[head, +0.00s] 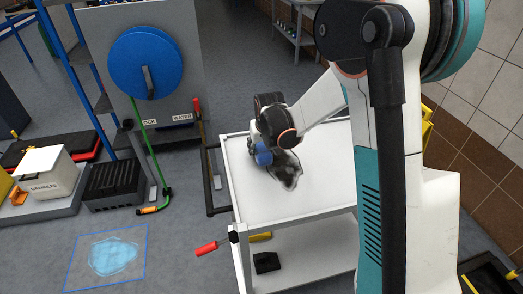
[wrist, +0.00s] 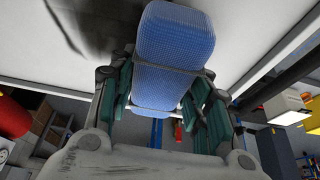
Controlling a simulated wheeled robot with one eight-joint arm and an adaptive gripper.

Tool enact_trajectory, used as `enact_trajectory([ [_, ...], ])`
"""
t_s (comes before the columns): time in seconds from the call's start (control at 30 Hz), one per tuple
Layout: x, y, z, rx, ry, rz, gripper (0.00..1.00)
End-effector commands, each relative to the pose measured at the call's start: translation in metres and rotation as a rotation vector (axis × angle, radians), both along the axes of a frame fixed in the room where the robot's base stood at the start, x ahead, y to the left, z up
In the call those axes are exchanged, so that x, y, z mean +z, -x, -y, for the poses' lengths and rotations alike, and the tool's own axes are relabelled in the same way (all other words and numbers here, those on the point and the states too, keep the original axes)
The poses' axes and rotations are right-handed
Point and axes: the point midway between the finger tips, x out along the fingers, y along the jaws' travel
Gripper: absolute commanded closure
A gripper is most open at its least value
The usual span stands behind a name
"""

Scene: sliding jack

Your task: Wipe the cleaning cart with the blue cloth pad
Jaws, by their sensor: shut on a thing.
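The blue cloth pad (wrist: 172,45) is held between the fingers of my gripper (wrist: 160,88), which is shut on it. In the head view the pad (head: 263,155) shows as a small blue patch under my wrist. The white cleaning cart (head: 325,165) stands in front of me, and my gripper is over the left part of its top shelf. A dark grey smudge (head: 287,172) lies on the top, just right of the pad. The wrist view also shows dark marks (wrist: 80,22) beside the pad. I cannot tell whether the pad touches the top.
The cart's lower shelf (head: 305,255) holds a black item and a yellow item. A red-handled tool (head: 212,247) is at the cart's front left corner. A blue hose reel (head: 146,62) is mounted at left. A light blue puddle (head: 112,257) is on the floor.

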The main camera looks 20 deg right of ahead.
Motion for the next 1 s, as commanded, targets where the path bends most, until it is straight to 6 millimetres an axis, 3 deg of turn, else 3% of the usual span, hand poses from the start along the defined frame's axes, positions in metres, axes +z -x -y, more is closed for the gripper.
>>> enact_trajectory([
  [0.6,0.056,-0.006,0.002,0.000,0.000,0.000,0.78],
  [1.0,0.058,-0.006,0.002,0.000,0.000,0.000,0.78],
])
